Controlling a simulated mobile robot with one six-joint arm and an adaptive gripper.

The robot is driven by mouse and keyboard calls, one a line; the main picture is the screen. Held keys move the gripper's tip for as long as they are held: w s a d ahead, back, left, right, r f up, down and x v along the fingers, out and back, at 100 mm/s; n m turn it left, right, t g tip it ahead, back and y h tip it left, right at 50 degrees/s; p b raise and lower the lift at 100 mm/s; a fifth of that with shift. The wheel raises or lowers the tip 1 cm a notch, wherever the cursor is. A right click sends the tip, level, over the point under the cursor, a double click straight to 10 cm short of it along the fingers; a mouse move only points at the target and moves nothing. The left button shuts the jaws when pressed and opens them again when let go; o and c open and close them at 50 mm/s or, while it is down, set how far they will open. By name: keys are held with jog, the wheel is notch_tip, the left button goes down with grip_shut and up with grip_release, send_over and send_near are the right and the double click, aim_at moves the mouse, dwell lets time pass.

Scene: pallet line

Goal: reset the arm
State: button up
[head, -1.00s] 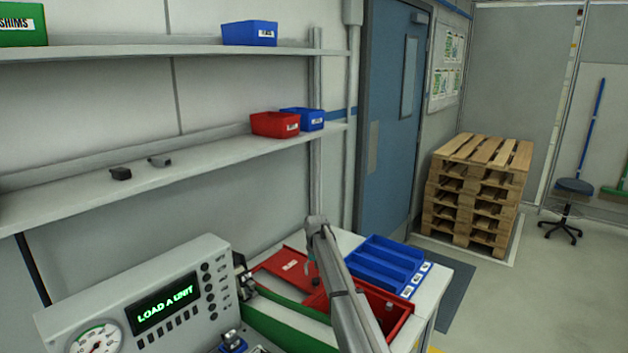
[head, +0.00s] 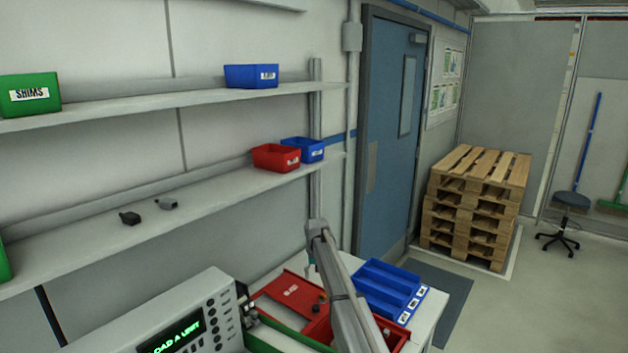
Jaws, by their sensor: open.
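My arm rises from the bottom right of the head view and bends at its top over the bench. My gripper (head: 311,266) hangs behind the arm link, small and mostly hidden, above the red bin area; it is open, and I see nothing held in it. A red bin (head: 397,336) stands under the arm, partly covered by it. A flat red panel (head: 285,293) lies left of the bin, and a blue divided tray (head: 385,283) stands to its right.
A grey console (head: 190,318) with a green-lit display stands at the lower left. Shelves above carry a green SHIMS bin (head: 30,95), blue bins (head: 251,76) and a red bin (head: 276,158).

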notch_tip(320, 180, up, 18)
jog(key=p, duration=1.7)
jog(key=shift+r+p, duration=0.6)
jog(key=shift+p, duration=0.05)
